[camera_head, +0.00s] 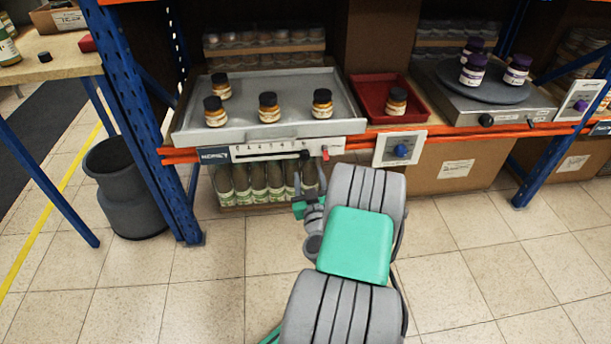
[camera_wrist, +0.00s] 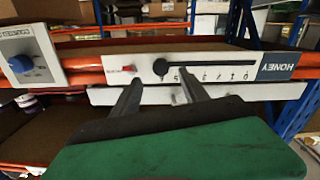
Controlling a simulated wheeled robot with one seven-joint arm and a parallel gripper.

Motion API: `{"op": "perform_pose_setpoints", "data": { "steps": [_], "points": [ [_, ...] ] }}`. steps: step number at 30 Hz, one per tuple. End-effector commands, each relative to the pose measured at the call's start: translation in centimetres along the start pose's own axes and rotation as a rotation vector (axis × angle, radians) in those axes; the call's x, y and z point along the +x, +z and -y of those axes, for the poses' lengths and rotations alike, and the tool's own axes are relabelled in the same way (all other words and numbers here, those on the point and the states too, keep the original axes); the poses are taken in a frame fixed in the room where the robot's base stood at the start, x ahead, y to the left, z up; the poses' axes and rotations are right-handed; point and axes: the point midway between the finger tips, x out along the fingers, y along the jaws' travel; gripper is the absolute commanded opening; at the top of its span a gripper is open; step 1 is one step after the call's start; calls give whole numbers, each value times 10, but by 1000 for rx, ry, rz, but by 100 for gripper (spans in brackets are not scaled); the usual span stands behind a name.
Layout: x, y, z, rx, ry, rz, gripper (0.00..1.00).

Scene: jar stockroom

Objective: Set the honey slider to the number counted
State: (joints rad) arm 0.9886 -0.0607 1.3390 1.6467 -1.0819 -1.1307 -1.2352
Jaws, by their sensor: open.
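The honey slider panel (camera_head: 265,150) is a white strip under the grey tray, with a dark HONEY label at its left end. Its dark knob (camera_head: 305,155) sits near the right end of the slot. The wrist view shows the panel upside down, with the round black knob (camera_wrist: 160,67) at the slot's left end, by the highest marks; the exact number is unclear. Several amber jars with dark lids, one being this jar (camera_head: 268,107), stand on the grey tray (camera_head: 240,134). My gripper (camera_wrist: 160,95) is open and empty, its fingers pointing toward the panel near the knob.
A red switch (camera_head: 325,154) is right beside the knob. A red tray (camera_head: 372,84) holds one amber jar (camera_head: 396,101). A panel with a blue dial (camera_head: 402,150) is further right. Purple-lidded jars stand on a turntable (camera_head: 484,86). Green-labelled jars (camera_head: 258,185) stand below.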

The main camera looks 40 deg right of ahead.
Motion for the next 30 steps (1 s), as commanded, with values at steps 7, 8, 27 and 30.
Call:
{"op": "perform_pose_setpoints", "data": {
  "steps": [7, 8, 27, 30],
  "points": [
    [29, -6, 0, 0, -2, -2, 52],
    [34, -6, 0, -1, -3, -1, 52],
    [76, -4, 1, 0, -3, -2, 52],
    [76, -4, 1, 0, -3, -2, 44]
  ]
}}
